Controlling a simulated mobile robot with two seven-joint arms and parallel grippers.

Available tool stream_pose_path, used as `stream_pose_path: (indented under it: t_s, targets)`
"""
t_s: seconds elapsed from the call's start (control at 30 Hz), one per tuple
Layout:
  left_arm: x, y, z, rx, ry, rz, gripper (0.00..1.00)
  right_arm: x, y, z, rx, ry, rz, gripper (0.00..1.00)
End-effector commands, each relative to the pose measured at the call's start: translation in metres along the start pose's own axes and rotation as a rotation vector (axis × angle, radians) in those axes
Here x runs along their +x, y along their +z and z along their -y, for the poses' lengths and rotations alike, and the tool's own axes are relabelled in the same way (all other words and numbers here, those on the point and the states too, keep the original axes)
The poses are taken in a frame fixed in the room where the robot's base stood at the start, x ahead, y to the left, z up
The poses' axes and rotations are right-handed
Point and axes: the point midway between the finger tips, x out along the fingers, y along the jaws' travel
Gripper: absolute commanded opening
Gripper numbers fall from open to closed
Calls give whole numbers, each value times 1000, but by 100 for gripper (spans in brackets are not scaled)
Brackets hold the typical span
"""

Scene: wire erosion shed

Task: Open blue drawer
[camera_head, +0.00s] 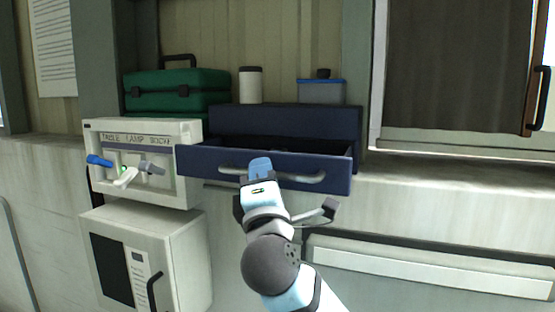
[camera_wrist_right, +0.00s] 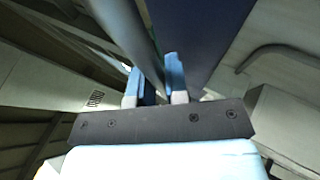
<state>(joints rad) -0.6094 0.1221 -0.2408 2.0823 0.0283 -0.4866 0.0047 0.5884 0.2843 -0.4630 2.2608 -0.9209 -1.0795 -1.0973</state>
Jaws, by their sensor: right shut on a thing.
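The blue drawer (camera_head: 330,172) sticks out of its dark blue cabinet (camera_head: 300,120) on the ledge, partly open with a dark gap behind its front. Its grey bar handle (camera_head: 308,180) runs along the front. My right gripper (camera_head: 260,168) is at the left half of the handle, shut on it. In the right wrist view, the blue fingertips of my right gripper (camera_wrist_right: 155,85) stand on either side of the grey handle bar (camera_wrist_right: 125,30), with the blue drawer front (camera_wrist_right: 200,35) beside it. The drawer's inside is mostly hidden. My left gripper is not in view.
A green toolbox (camera_head: 175,90), a white canister (camera_head: 250,86) and a blue-lidded container (camera_head: 322,91) stand behind or near the cabinet. A white panel box with levers (camera_head: 185,130) is close to the drawer's left. A white microwave-like box (camera_head: 185,250) is below.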

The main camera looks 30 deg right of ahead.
Motion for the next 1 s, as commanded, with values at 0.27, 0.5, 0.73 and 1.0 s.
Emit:
stream_pose_path:
  t_s: [0.27,0.5,0.73,1.0]
  targets:
    - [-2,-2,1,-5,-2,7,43,-30,-13,-22,0,-2,0,0]
    - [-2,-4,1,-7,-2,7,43,-39,-16,-28,0,0,1,0]
    - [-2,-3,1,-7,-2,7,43,-39,-17,-28,-1,0,1,0]
    - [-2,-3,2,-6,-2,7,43,-39,-17,-27,-1,0,0,24]
